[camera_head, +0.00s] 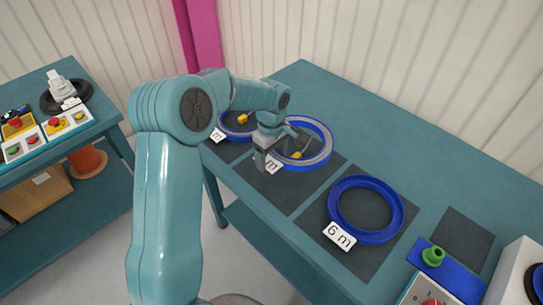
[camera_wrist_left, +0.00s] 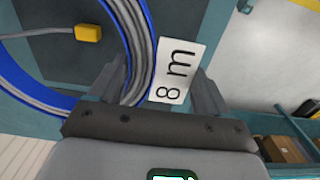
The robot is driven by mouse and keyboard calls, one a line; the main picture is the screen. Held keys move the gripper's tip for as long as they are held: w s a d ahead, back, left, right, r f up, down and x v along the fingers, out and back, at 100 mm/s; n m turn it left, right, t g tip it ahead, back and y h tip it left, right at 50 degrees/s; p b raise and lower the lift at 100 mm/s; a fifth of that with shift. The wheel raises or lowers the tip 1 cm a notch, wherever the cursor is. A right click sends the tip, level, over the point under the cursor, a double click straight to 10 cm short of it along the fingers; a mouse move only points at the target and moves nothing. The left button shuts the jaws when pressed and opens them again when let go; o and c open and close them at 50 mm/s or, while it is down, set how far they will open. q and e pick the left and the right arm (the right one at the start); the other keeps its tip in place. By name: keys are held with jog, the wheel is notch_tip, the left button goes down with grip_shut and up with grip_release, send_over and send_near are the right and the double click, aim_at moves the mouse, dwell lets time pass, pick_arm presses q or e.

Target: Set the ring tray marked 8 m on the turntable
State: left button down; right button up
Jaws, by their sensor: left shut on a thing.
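The ring tray marked 8 m (camera_wrist_left: 140,45) is blue and holds a coil of grey cable with a yellow end piece (camera_wrist_left: 88,33). In the head view the tray (camera_head: 321,163) is at the bench's middle mat, and its tag (camera_head: 271,167) is partly hidden by my gripper. My left gripper (camera_head: 266,158) is shut on the tray's near left rim. In the wrist view its fingers (camera_wrist_left: 160,88) stand on both sides of the rim and the 8 m tag (camera_wrist_left: 178,72). I cannot pick out the turntable for sure. My right gripper is not in view.
An empty-looking blue ring marked 6 m (camera_head: 366,237) lies to the right. Another blue ring (camera_head: 237,133) with cable lies behind my arm. A bare dark mat (camera_head: 457,238) and a control box (camera_head: 430,291) are farther right. A left bench (camera_head: 100,118) carries button boxes.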

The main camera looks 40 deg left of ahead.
pick_arm(q)
notch_tip(320, 180, up, 8)
jog(key=p, duration=0.5)
jog(key=shift+r, duration=0.2)
